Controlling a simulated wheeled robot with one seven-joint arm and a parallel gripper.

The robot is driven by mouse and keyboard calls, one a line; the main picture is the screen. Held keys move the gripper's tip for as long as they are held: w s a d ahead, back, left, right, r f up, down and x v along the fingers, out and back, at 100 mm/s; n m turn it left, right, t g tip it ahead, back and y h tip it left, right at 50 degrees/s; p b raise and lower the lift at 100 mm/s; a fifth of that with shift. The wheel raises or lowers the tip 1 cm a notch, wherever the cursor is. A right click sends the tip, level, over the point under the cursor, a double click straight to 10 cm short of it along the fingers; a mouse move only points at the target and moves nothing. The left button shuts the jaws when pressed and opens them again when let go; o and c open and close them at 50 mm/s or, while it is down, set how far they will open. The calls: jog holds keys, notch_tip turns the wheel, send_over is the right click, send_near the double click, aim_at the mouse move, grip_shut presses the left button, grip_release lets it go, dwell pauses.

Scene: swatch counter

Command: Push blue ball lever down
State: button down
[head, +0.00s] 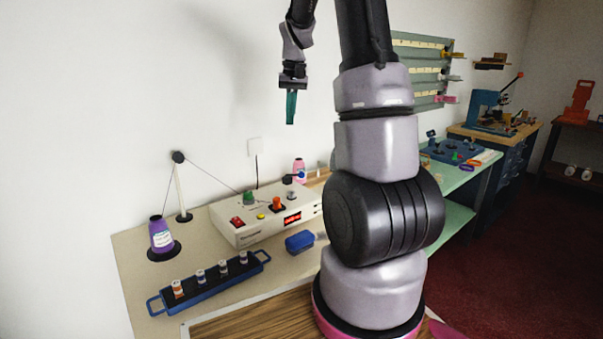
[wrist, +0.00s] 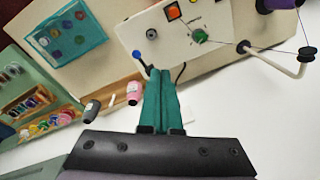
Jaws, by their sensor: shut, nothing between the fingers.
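The blue ball (wrist: 137,55) of the lever shows in the wrist view at the side of the cream control box (wrist: 128,28). A thin dark stem runs from the ball toward my fingertips. My gripper (head: 290,122) hangs well above the box, teal fingers pointing down, shut and empty. In the wrist view my gripper (wrist: 161,72) has its fingertips just beside the ball in the picture, apart from it.
A pink bottle (head: 299,170) stands behind the box. A thread runs from a post (head: 182,195) to the box's green knob (head: 249,197). A purple spool (head: 161,236), a blue rack (head: 210,282) and a blue case (head: 299,241) share the counter. The space around my gripper is clear.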

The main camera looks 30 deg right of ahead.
jog(key=g, duration=0.2)
send_over(294, 175)
jog(key=s+d, duration=0.2)
notch_tip(294, 175, down, 10)
jog(key=shift+a+f, duration=0.1)
jog(key=shift+a, duration=0.05)
jog(key=shift+s+a+f, duration=0.1)
jog(key=shift+s+f, duration=0.1)
jog(key=shift+f, duration=1.55)
jog(key=shift+s+a+f, duration=0.1)
jog(key=shift+s+f, duration=0.1)
jog(key=shift+f, duration=1.55)
